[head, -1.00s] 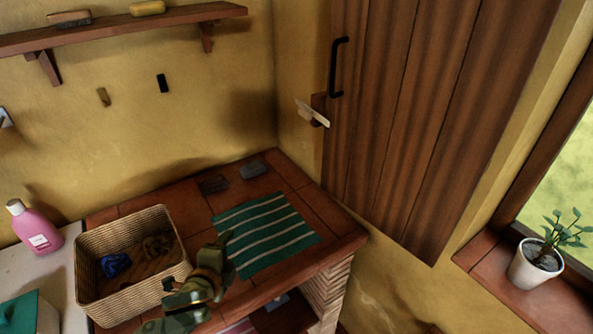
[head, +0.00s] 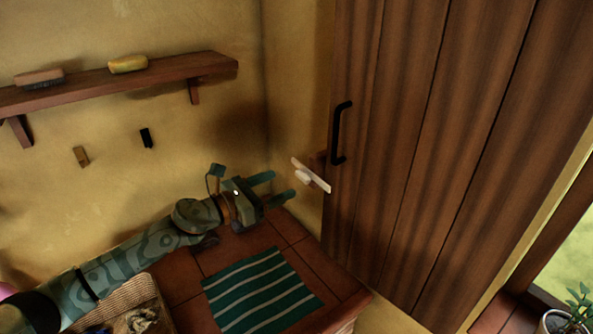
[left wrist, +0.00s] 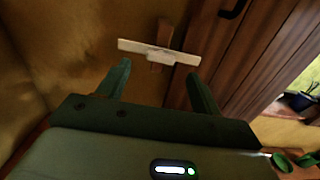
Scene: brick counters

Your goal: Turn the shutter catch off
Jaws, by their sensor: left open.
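The shutter catch (head: 312,176) is a pale bar on a small wooden block at the left edge of the brown plank shutter (head: 415,150). The bar slants down to the right in the head view. In the left wrist view the catch (left wrist: 158,51) lies across, just beyond my fingertips. My left gripper (head: 283,186) is open and empty, to the left of the catch and pointing at it, with a small gap between. It also shows in the left wrist view (left wrist: 158,76), one finger toward each end of the bar. My right gripper is not in view.
A black handle (head: 341,132) is on the shutter above the catch. A wall shelf (head: 120,83) with brushes is at the upper left. Below are a striped green cloth (head: 262,292) on the brick counter and a wicker basket (head: 118,300). A potted plant (head: 566,318) is at the lower right.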

